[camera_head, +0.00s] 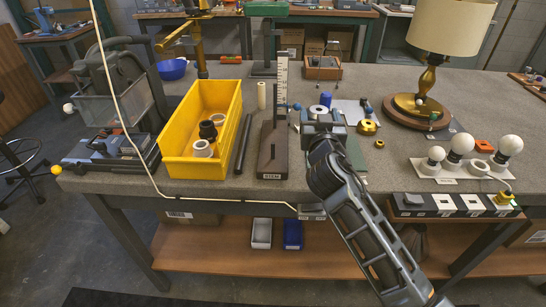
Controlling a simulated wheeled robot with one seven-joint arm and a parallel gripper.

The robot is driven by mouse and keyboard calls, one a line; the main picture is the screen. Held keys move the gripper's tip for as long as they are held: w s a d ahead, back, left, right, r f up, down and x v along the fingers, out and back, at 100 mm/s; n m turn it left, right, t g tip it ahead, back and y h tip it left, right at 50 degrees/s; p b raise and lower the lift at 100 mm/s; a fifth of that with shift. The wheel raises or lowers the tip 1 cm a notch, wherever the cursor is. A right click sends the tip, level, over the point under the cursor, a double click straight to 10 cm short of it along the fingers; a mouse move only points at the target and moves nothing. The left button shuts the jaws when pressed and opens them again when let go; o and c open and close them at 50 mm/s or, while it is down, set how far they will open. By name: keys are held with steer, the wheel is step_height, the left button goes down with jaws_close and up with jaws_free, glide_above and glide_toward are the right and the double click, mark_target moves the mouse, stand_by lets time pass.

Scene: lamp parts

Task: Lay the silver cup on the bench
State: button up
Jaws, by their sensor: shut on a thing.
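My gripper (319,123) is over the grey bench (400,158), to the right of the dark block with the upright scale. It is shut on a small silver piece, which looks like the silver cup (317,111). My own wrist and fingers hide much of the cup, and its tilt is hard to tell. I cannot tell whether the cup touches the bench.
A yellow bin (203,172) with dark and white rings stands to the left. The block with scale (272,152) is close beside my gripper. Brass pieces (367,127) lie to the right, near a lamp (428,85). A white bulb tray (462,170) is at front right.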

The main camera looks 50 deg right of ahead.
mark_target(273, 155)
steer(key=w+a+f, duration=0.2)
steer(key=a, duration=0.1)
steer(key=w+a+f, duration=0.2)
steer(key=a, duration=0.1)
steer(key=w+a+f, duration=0.3)
steer(key=shift+a, duration=0.1)
steer(key=shift+a+f, duration=0.1)
steer(key=shift+f, duration=1.7)
steer(key=shift+f+b, duration=0.2)
steer(key=shift+b, duration=0.15)
steer(key=o, duration=1.1)
steer(key=shift+c, duration=0.2)
steer(key=shift+r+p, duration=0.2)
steer(key=shift+p, duration=0.5)
steer(key=shift+s+a+f, duration=0.15)
steer(key=shift+a+f, duration=0.1)
steer(key=b+v, duration=0.2)
steer(key=v, duration=0.5)
steer(key=shift+c, duration=0.3)
steer(key=shift+s+a, duration=0.1)
steer(key=shift+s, duration=0.1)
